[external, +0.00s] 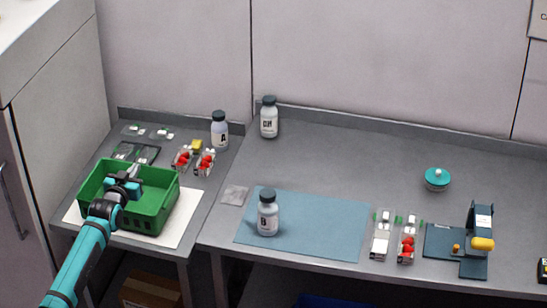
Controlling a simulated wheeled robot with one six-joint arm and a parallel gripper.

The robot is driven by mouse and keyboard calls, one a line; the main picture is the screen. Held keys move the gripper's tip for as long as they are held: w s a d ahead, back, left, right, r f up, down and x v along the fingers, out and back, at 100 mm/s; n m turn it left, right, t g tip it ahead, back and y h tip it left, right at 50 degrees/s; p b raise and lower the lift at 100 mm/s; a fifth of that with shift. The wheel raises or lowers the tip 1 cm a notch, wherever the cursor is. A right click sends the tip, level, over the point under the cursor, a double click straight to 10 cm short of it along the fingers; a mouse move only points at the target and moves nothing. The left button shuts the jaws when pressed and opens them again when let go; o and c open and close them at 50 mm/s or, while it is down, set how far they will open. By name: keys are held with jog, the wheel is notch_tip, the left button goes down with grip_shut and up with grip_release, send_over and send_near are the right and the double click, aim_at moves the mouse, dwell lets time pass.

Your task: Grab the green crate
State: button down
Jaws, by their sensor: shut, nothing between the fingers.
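The green crate (154,217) stands on a white sheet (187,224) on the lower grey side table at the left. My teal arm reaches up from the bottom left. My gripper (131,177) is at the crate, over its left part near the far side. The gripper is shut, with nothing seen between its fingers. The wrist covers part of the crate's left and near rim. I cannot tell whether the gripper touches the crate.
Small racks with red berries (194,160) and a bottle marked A (220,131) stand behind the crate. Another bottle (268,211) stands on a blue mat (335,228) at the right. A tall cabinet (45,120) borders the left.

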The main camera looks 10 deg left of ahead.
jog(key=c, duration=1.6)
grip_release()
jog(key=shift+o, duration=0.2)
jog(key=w+a+f+m+g, duration=0.2)
jog(key=w+a+m+g, duration=0.3)
jog(key=w, duration=0.4)
jog(key=w+a+f+m+g, duration=0.2)
jog(key=w+a+m+g, duration=0.1)
jog(key=w+m+g, duration=0.5)
jog(key=w+a+f+m+g, duration=0.2)
jog(key=w+a+m+g, duration=0.25)
jog(key=w, duration=0.55)
jog(key=shift+m, duration=0.25)
jog(key=f, duration=1.7)
jog(key=shift+w+a+f, duration=0.2)
jog(key=shift+a+f, duration=0.05)
jog(key=shift+f, duration=0.05)
